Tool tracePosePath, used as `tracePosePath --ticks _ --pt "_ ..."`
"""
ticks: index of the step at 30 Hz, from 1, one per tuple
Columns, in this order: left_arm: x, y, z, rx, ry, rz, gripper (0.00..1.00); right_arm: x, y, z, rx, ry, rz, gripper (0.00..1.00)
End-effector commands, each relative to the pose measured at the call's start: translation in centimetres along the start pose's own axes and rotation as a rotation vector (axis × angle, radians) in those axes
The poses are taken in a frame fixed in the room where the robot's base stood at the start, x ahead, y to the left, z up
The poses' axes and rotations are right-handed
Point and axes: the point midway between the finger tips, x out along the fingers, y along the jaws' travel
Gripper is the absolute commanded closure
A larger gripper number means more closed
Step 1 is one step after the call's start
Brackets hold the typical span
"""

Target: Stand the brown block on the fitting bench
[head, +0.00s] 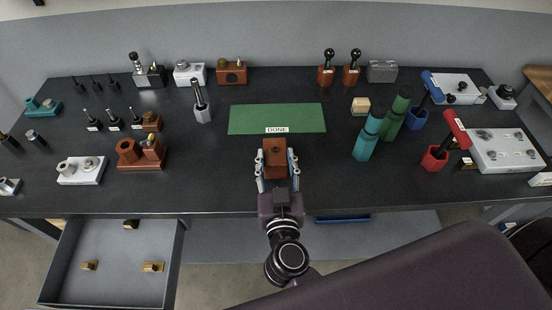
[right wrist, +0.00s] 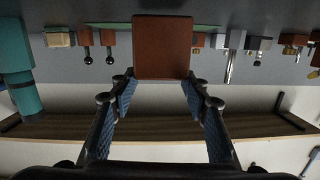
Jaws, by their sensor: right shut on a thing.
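The brown block (head: 276,152) is held between the fingers of my right gripper (head: 277,175), near the front middle of the dark bench (head: 220,180). In the right wrist view the brown block (right wrist: 162,47) sits between the fingertips of my right gripper (right wrist: 160,85), a flat square face towards the camera. I cannot tell whether the block touches the bench top. The green mat (head: 277,113) with a "DONE" label lies just beyond the block. My left gripper is not in view.
A teal cylinder (head: 367,138) and a green cylinder (head: 396,112) stand to the right. A brown fixture (head: 141,158) and a white fixture (head: 80,172) stand to the left. An open drawer (head: 110,265) juts out at front left. The green mat is bare except for its label.

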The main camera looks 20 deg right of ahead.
Motion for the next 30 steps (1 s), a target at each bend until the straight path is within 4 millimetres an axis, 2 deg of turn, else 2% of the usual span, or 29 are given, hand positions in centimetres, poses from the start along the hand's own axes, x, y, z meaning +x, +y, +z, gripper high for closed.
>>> tracePosePath --ticks 8,27,28,30 --pt "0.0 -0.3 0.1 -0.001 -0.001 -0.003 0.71 0.0 0.0 -0.1 0.001 0.003 0.000 1.00" --pt "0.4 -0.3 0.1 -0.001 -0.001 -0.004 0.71 0.2 0.0 1.1 0.000 0.003 0.000 1.00" --pt "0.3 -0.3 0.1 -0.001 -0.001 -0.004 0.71 0.2 0.0 1.0 0.000 0.003 0.000 0.54" --pt "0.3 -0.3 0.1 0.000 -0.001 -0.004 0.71 0.2 0.0 1.0 0.000 0.003 0.000 0.46"
